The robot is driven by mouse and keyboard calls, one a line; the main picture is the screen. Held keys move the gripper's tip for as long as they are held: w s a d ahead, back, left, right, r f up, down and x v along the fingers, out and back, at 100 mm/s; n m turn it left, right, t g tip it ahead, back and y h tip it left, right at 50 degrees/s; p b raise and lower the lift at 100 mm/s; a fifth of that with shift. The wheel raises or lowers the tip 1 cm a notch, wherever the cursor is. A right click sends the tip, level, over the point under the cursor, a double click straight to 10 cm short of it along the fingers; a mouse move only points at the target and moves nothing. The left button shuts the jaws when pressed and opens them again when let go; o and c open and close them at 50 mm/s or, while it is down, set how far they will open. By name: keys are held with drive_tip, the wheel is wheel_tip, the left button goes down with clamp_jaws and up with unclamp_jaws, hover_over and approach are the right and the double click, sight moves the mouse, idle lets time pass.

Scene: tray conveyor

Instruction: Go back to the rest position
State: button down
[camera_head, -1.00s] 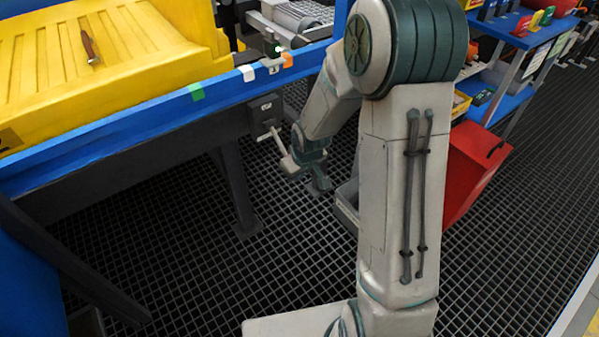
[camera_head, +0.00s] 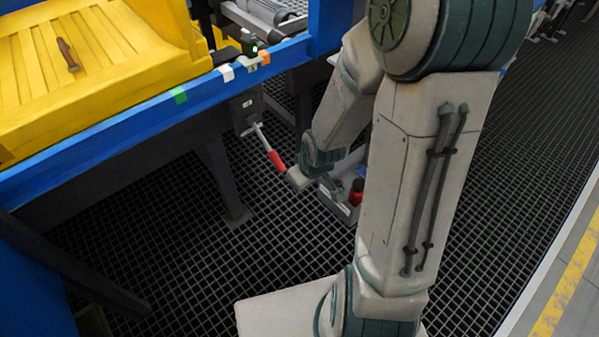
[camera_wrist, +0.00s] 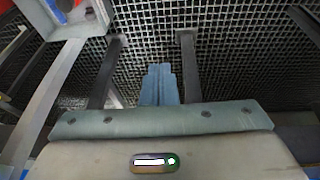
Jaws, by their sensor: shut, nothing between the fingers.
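My gripper (camera_head: 331,184) is low beside the conveyor in the head view, partly hidden by my own arm. It is to the right of a red-handled lever (camera_head: 275,159) on a dark box under the blue rail and looks apart from it. In the wrist view my gripper's blue-grey fingers (camera_wrist: 160,72) are together, with nothing between them, above the dark floor grating.
The blue conveyor rail (camera_head: 130,119) runs along the left, with a yellow tray (camera_head: 110,75) holding a brown-handled tool (camera_head: 68,54). A grey bin (camera_head: 338,209) with a red item stands behind my arm. Open grating (camera_head: 510,170) lies to the right.

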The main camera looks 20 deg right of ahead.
drive_tip(key=shift+r, duration=0.1)
idle(0.5)
drive_tip(key=s+r+m+p, duration=0.2)
drive_tip(key=s+r+p, duration=0.3)
drive_tip(key=r+p, duration=0.5)
drive_tip(key=s+r+m+g+p, duration=0.1)
drive_tip(key=s+r+p, duration=0.5)
drive_tip(key=r, duration=2.3)
drive_tip(key=m+p, duration=0.1)
drive_tip(key=p, duration=0.3)
drive_tip(key=shift+s+r+m+h+p, duration=0.15)
drive_tip(key=shift+r+m+h+p, duration=0.05)
drive_tip(key=shift+m+h+p, duration=0.2)
